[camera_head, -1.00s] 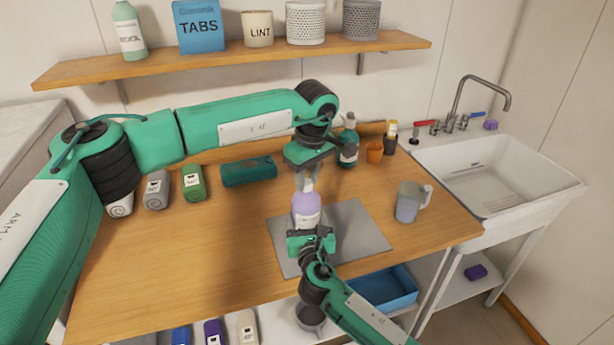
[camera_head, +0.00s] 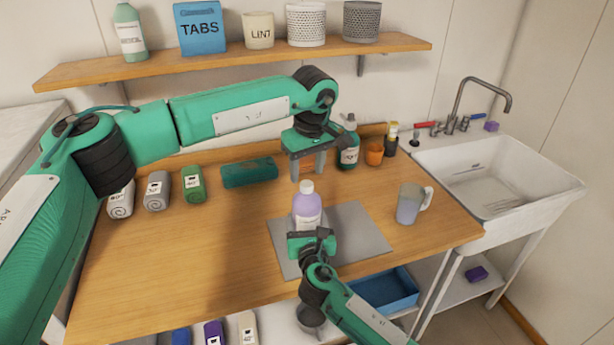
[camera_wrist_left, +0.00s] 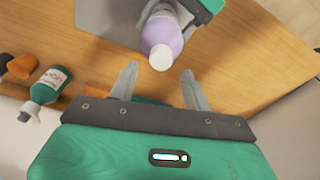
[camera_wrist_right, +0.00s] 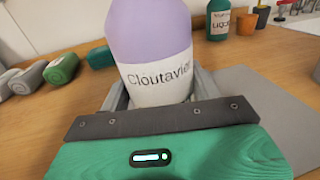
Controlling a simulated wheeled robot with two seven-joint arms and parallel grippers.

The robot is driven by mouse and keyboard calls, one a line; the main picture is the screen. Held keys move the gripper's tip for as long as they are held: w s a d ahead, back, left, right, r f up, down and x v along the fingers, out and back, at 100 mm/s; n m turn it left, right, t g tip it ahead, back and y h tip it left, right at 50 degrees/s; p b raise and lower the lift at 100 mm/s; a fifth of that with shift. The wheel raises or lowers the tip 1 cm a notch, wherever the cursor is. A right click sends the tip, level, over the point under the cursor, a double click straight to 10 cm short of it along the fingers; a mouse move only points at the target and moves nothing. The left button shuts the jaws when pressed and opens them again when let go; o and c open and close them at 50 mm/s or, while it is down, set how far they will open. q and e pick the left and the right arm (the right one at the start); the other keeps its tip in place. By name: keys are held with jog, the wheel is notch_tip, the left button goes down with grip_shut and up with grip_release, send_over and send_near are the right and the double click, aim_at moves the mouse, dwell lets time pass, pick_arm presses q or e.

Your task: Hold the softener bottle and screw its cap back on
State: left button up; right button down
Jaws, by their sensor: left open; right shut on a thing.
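The softener bottle (camera_head: 307,212) is lavender with a white label and stands upright on the grey mat (camera_head: 362,238). Its white cap (camera_head: 307,187) sits on top of the neck; it also shows in the left wrist view (camera_wrist_left: 161,58). How tightly the cap is seated cannot be told. My left gripper (camera_head: 306,176) is open and empty just above the cap, fingers pointing down. My right gripper (camera_head: 309,234) is shut on the bottle's body from the front. The right wrist view shows its fingers at either side of the label (camera_wrist_right: 158,80).
A mug (camera_head: 409,205) stands right of the mat. A green bottle (camera_head: 348,145), an orange cup (camera_head: 374,154) and a dark bottle (camera_head: 390,142) stand at the back. A teal bundle (camera_head: 249,172) and rolled cloths (camera_head: 157,190) lie left. The sink (camera_head: 500,175) is at right. The left counter front is clear.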

pick_arm(q)
jog(key=shift+r, duration=0.75)
pick_arm(e)
jog(key=shift+f, duration=0.1)
pick_arm(q)
jog(key=shift+c, duration=0.4)
jog(key=n, duration=0.5)
jog(key=shift+r, duration=0.3)
jog(key=n, duration=0.6)
jog(key=shift+r+n+g, duration=0.3)
jog(key=shift+r, duration=0.05)
jog(key=n, duration=0.6)
jog(key=shift+r+n+h, duration=0.3)
jog(key=shift+r+n, duration=0.1)
jog(key=n, duration=0.5)
jog(key=shift+r+n+g, duration=0.3)
jog(key=shift+r+n, duration=0.1)
jog(key=shift+f, duration=0.1)
